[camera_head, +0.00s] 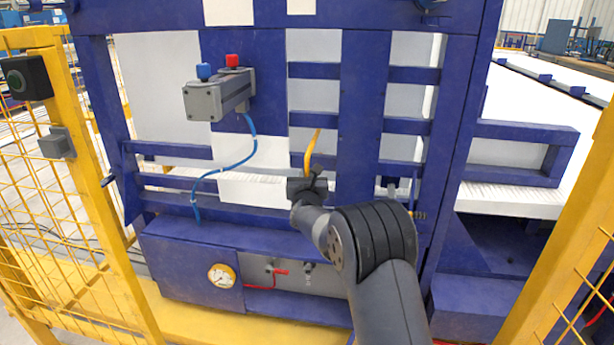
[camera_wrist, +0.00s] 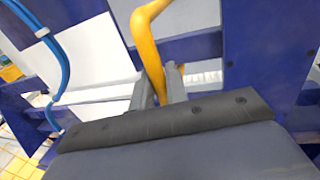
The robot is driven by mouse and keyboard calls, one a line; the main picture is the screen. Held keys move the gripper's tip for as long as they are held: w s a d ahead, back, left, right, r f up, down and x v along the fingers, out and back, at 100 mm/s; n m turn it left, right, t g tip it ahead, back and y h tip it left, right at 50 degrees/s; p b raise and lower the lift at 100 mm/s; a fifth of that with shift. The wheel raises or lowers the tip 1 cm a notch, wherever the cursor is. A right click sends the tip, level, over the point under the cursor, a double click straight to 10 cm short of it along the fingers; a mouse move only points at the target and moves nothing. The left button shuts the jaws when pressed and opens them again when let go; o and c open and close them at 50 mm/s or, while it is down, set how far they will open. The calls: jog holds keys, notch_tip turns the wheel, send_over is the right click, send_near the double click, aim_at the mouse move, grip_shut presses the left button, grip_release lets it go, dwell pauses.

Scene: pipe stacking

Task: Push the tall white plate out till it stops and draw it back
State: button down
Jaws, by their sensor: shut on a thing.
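Tall white plate surfaces (camera_head: 168,100) stand upright behind the blue frame (camera_head: 362,110). The blue uprights and crossbars cover parts of them, so I cannot tell where one plate ends. White also shows at the left in the wrist view (camera_wrist: 85,60). My gripper (camera_head: 308,174) is in front of the frame, low and near the middle. It is shut on a bent yellow handle (camera_head: 309,150), which rises above the fingers. In the wrist view the handle (camera_wrist: 146,48) runs down between the two grey fingers (camera_wrist: 158,84). Where the handle is fixed is hidden.
A grey cylinder (camera_head: 203,102) with blue and red knobs juts out at upper left, with a blue hose (camera_head: 228,168) hanging from it. A gauge (camera_head: 221,276) and a red lever (camera_head: 268,282) are below. Yellow fences (camera_head: 88,150) flank both sides.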

jog(key=s+b, duration=0.2)
jog(key=b, duration=0.1)
jog(key=s+a+b, duration=0.1)
jog(key=s+b, duration=0.2)
jog(key=shift+f, duration=0.2)
jog(key=shift+a, duration=0.1)
jog(key=c, duration=1.5)
grip_release()
jog(key=shift+s+r, duration=0.1)
jog(key=shift+s, duration=0.05)
jog(key=shift+s, duration=0.1)
jog(key=s, duration=1)
jog(key=shift+s, duration=0.35)
jog(key=shift+w, duration=0.1)
